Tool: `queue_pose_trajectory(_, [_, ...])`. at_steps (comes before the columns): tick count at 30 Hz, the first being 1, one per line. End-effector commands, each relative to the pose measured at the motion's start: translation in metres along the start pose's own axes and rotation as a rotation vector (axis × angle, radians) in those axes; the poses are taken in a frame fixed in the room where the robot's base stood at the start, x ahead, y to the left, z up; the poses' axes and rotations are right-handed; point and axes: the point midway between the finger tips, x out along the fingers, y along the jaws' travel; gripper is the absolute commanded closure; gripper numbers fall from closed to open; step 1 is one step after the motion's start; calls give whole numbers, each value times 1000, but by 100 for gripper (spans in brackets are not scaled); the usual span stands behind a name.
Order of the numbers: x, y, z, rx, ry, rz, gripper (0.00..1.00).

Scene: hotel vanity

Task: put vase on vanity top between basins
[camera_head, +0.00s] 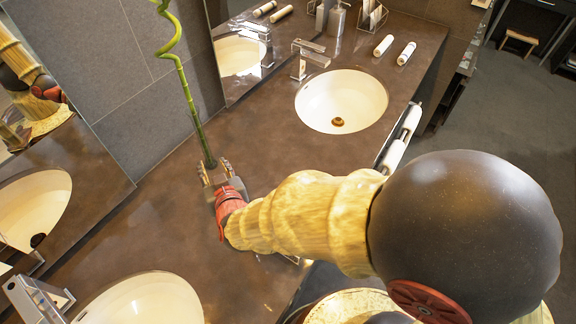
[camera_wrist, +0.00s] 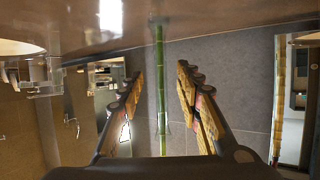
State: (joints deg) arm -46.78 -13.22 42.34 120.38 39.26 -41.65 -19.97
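A tall green stalk with a curled top (camera_head: 188,95) stands on the brown vanity top (camera_head: 260,135), between the far basin (camera_head: 342,100) and the near basin (camera_head: 150,300). My gripper (camera_head: 217,172) is low over the counter, right at the stalk's foot. In the wrist view, which looks upside down, the fingers of my gripper (camera_wrist: 160,85) are spread apart. The stalk (camera_wrist: 161,75) shows in the gap between them, with space on both sides, and its foot meets the counter at the top.
The wall mirror (camera_head: 270,45) stands behind the counter. Chrome taps (camera_head: 308,58) (camera_head: 38,298) stand beside the basins. White rolled items (camera_head: 383,45) lie beyond the far basin. A rail with a white roll (camera_head: 398,145) is at the front edge. Counter beside the stalk is clear.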

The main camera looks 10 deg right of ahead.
Motion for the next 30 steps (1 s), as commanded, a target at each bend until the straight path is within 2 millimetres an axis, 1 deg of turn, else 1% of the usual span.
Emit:
queue_pose_trajectory(4, [0,2,-2,5,-3,-2,65])
queue_pose_trajectory(8, [-7,16,-20,40,-37,-22,65])
queue_pose_trajectory(11, [-22,40,-41,80,-95,-47,65])
queue_pose_trajectory(12, [-33,52,-50,95,-123,-57,65])
queue_pose_trajectory(14, [-51,72,-59,112,-170,-64,65])
queue_pose_trajectory(15, [-66,86,-64,120,-202,-65,65])
queue_pose_trajectory(17, [-90,108,-68,131,-252,-57,65])
queue_pose_trajectory(18, [-107,122,-68,137,-287,-47,65])
queue_pose_trajectory(20, [-136,144,-67,144,-341,-23,65])
queue_pose_trajectory(21, [-157,159,-64,149,-379,-2,65])
queue_pose_trajectory(23, [-189,180,-57,158,-436,38,65])
queue_pose_trajectory(24, [-210,193,-51,167,-471,69,65])
queue_pose_trajectory(26, [-240,210,-42,178,-525,115,65])
queue_pose_trajectory(27, [-259,219,-35,188,-557,146,65])
queue_pose_trajectory(30, [-296,234,-21,210,-621,210,65])
